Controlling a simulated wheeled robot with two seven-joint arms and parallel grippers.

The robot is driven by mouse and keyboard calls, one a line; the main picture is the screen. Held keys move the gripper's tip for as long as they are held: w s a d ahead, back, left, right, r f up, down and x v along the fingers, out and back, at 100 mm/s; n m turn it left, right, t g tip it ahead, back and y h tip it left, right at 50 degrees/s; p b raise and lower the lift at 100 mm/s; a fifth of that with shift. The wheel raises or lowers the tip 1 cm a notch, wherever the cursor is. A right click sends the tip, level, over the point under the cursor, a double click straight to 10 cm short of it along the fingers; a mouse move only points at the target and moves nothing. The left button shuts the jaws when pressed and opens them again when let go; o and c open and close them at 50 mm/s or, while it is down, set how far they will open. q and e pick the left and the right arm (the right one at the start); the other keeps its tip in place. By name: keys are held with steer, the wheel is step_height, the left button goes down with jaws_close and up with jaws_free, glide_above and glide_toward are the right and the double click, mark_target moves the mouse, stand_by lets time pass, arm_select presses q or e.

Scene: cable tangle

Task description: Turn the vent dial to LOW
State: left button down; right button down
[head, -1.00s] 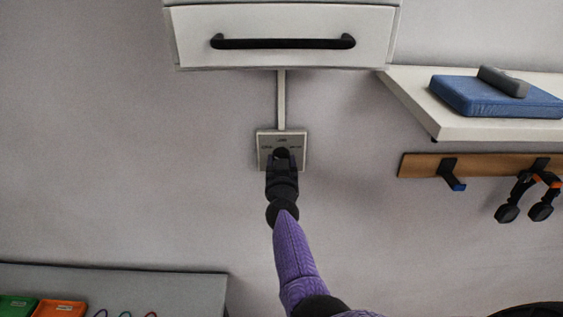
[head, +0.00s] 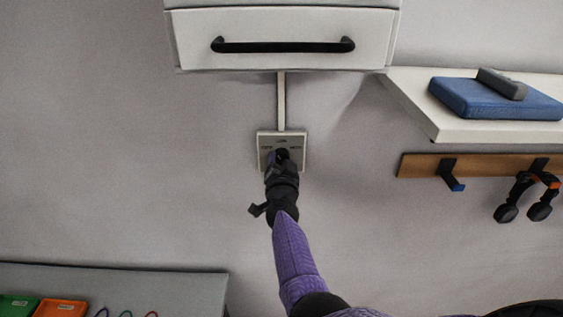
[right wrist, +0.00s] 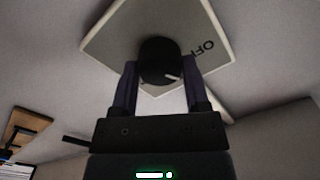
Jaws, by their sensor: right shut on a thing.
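The vent dial is a round black knob (right wrist: 158,58) on a pale square plate (head: 262,163) on the wall. My right gripper (head: 281,159) is at the dial and covers most of it in the head view. In the right wrist view, the fingers of my right gripper (right wrist: 160,78) are shut on the knob, one on each side. A white pointer mark on the knob points to the lower right in that view. The word OFF is on the plate to the right of the knob. Other labels are hidden there and too small to read in the head view.
A white drawer unit with a black handle (head: 283,46) hangs above the plate, joined by a pale strip (head: 281,100). At right are a shelf (head: 470,128) with a blue box (head: 480,97) and a hook rail (head: 418,166) with headphones. The wall left of the plate is clear.

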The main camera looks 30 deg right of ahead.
steer(key=m, duration=0.5)
steer(key=shift+m, duration=0.3)
stand_by(0.4)
steer(key=shift+c, duration=0.4)
jaws_free()
